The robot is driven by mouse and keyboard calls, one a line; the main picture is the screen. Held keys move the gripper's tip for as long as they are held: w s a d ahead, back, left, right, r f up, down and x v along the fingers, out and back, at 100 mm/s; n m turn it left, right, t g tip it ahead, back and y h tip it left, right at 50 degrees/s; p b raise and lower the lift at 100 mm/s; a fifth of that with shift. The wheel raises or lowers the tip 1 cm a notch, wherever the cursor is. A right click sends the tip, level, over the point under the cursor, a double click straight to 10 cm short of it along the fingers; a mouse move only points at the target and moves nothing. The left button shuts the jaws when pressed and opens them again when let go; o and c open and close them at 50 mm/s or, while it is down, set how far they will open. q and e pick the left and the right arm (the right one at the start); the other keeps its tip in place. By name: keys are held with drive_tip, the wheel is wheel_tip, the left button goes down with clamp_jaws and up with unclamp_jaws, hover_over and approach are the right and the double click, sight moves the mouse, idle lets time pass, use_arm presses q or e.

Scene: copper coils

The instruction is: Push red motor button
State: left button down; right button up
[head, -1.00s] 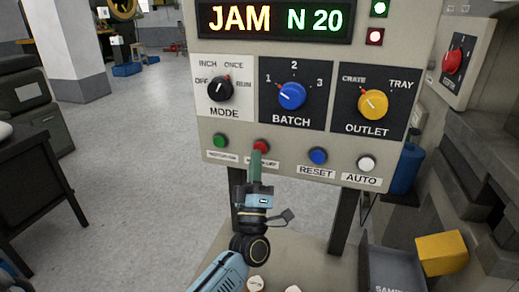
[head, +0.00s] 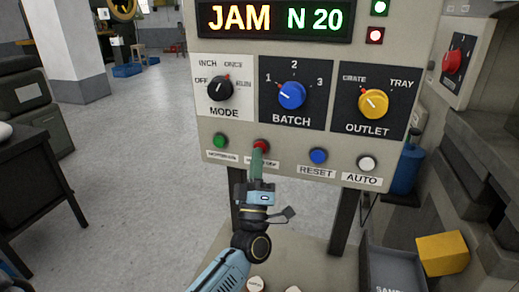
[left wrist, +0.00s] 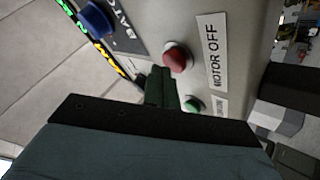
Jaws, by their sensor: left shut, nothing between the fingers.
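The red motor button (head: 261,145) sits in the lower row of the control panel, above a label partly hidden by my gripper. In the left wrist view the red button (left wrist: 177,57) stands beside a label reading MOTOR OFF (left wrist: 213,55). My left gripper (head: 257,154) is shut and empty, pointing up with its tips just below the red button. In the left wrist view its fingers (left wrist: 160,85) end close to the button; whether they touch it I cannot tell. My right gripper is not in view.
A green button (head: 220,140) is left of the red one; a blue RESET button (head: 318,156) and a white AUTO button (head: 366,162) are to its right. Mode, batch and outlet knobs sit above. The display (head: 275,19) reads JAM N 20. A yellow block (head: 441,253) lies lower right.

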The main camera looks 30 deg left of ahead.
use_arm(q)
drive_tip(key=shift+w+a, duration=0.15)
drive_tip(key=shift+w, duration=0.3)
idle(0.4)
idle(0.3)
drive_tip(key=shift+s+d, duration=0.25)
drive_tip(key=shift+s, duration=0.65)
drive_tip(key=shift+s+d+p, duration=0.2)
drive_tip(key=shift+s+p, duration=0.25)
drive_tip(key=shift+s, duration=0.35)
drive_tip(key=shift+s+d+p, duration=0.15)
drive_tip(key=shift+s+p, duration=0.3)
drive_tip(key=shift+s, duration=0.4)
drive_tip(key=shift+s+d+p, duration=0.2)
drive_tip(key=shift+s+p, duration=0.25)
drive_tip(key=shift+s, duration=0.35)
